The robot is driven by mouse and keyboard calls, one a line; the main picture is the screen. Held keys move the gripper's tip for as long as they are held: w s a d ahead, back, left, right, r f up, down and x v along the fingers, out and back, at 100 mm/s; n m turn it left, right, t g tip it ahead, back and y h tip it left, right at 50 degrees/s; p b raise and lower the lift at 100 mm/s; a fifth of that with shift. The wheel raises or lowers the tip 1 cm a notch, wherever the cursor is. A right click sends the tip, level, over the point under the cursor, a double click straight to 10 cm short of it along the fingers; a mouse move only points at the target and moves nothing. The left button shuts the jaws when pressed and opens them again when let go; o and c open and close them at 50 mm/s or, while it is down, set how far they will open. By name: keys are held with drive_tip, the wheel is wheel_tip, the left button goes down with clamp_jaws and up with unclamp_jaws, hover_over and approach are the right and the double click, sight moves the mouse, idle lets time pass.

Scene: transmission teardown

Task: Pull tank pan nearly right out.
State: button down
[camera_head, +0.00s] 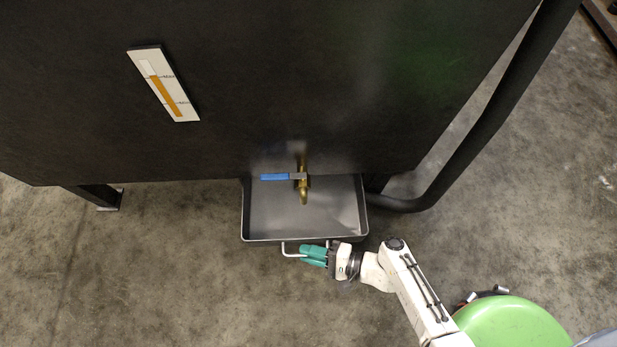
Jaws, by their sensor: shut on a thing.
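The tank pan (270,221) is a shallow grey tray under the dark tank (260,90). Its front part sticks out past the tank's lower edge, and its back is hidden under the tank. The pan looks empty where it shows. A light bar handle (291,252) is on the pan's front wall. My gripper (306,254), with green fingers, is shut on this handle, coming in from the right.
A brass tap (303,190) with a blue lever (274,177) hangs over the pan. A level gauge (163,84) is on the tank. A dark pipe (490,118) curves down at the right. A tank leg (98,196) stands left. The floor in front is clear.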

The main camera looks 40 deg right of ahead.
drive_tip(key=shift+s+a, duration=0.55)
drive_tip(key=shift+s, duration=0.25)
drive_tip(key=shift+s+a, duration=0.55)
drive_tip(key=shift+s, duration=0.25)
drive_tip(key=c, duration=1.4)
unclamp_jaws()
drive_tip(key=shift+c, duration=0.2)
